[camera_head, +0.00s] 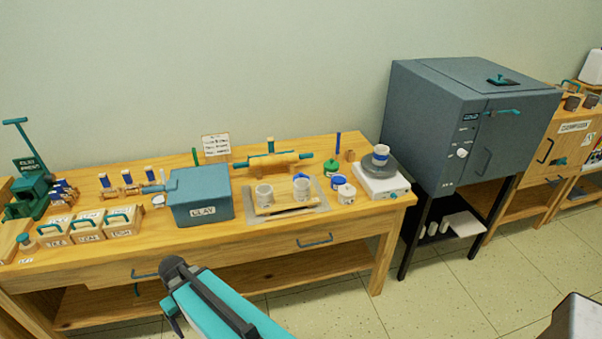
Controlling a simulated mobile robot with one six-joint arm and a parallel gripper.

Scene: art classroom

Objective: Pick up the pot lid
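A small white pot (346,194) stands near the front right of the long wooden bench, left of the white pottery wheel. Its pale top looks like a lid with a small knob, but it is too small to be sure. A blue-topped round container (337,183) stands just behind it and could also be lidded. My teal arm with its dark joint rises from the bottom of the view, in front of the bench and well apart from these pots. My gripper's fingers cannot be made out.
A board with two cups (264,195) lies left of the pot. The pottery wheel (383,187) bears a blue-banded pot. A kiln (440,120) stands right. Floor (440,290) shows before the kiln.

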